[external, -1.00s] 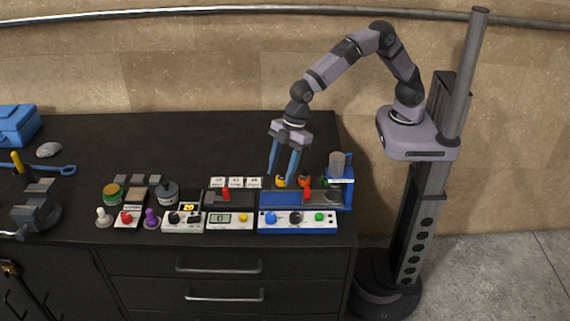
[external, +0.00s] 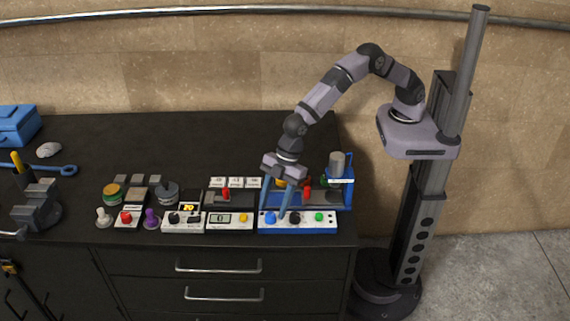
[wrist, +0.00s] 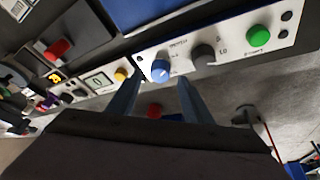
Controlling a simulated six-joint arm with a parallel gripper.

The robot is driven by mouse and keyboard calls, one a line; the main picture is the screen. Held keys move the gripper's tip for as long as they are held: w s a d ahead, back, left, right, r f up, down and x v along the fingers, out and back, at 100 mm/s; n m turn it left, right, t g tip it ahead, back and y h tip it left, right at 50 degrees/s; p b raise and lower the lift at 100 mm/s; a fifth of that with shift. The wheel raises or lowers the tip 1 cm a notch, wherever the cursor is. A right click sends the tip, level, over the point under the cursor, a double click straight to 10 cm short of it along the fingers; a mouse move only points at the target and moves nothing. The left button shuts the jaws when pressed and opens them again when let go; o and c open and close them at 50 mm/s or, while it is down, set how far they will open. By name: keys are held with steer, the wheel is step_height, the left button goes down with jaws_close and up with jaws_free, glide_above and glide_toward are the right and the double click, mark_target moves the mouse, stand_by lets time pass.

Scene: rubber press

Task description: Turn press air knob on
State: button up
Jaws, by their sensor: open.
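The press control panel (external: 328,225) is a white-faced blue box at the front of the bench. It has a blue knob (external: 270,218) at left, a black knob (external: 294,218) in the middle and a green button (external: 319,216) at right. I cannot read which knob is labelled air. My gripper (external: 275,211) is open and empty, with its fingers pointing down over the panel's left part. In the wrist view the blue knob (wrist: 160,71) appears between and just beyond the fingertips (wrist: 159,82). The black knob (wrist: 203,56) lies right of them. Contact is not clear.
The blue press frame (external: 347,190) stands behind the panel. A counter box (external: 231,220) with a yellow button adjoins on the left, then a box with an orange display (external: 187,208). The bench's front edge is just ahead of the panel.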

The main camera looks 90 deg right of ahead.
mark_target(271, 218)
steer(key=shift+p+x, duration=0.3)
steer(key=shift+x, duration=0.8)
steer(key=c, duration=1.1)
steer(key=shift+o, duration=0.2)
